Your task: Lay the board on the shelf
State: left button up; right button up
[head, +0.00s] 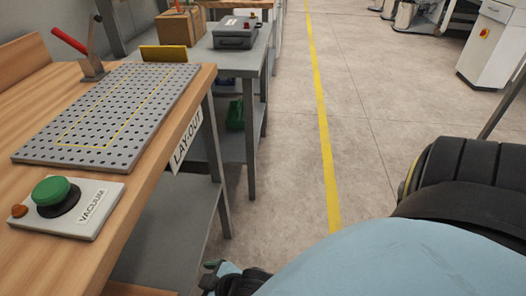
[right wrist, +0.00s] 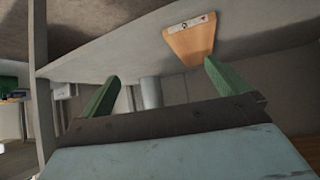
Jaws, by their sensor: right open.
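A wooden board-like piece (right wrist: 188,44) with a white marked strip across its end shows in the right wrist view, against a grey sheet (right wrist: 110,55). Whether it rests on that sheet is hard to tell. My right gripper (right wrist: 163,88) is open, its green fingers apart and nothing between them; the board lies beyond them, nearer the right finger. In the head view part of my right gripper shows low down, beside the bench. A grey shelf (head: 185,232) sits under the wooden bench there. My left gripper is out of view.
The wooden bench (head: 150,190) carries a perforated plate (head: 60,125) with a yellow outline, a green-button vacuum box (head: 95,220) and a red-handled clamp (head: 92,66). A bench leg (head: 218,180) stands near my gripper. Grey benches stand behind.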

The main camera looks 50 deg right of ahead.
jog(key=s+d+r+m+g+h, duration=0.2)
jog(key=s+d+r+g, duration=0.3)
jog(key=s+d+r, duration=0.3)
jog(key=s+d+h, duration=0.1)
jog(key=s+d, duration=0.1)
jog(key=s, duration=0.1)
jog(key=shift+d+m+h, duration=0.3)
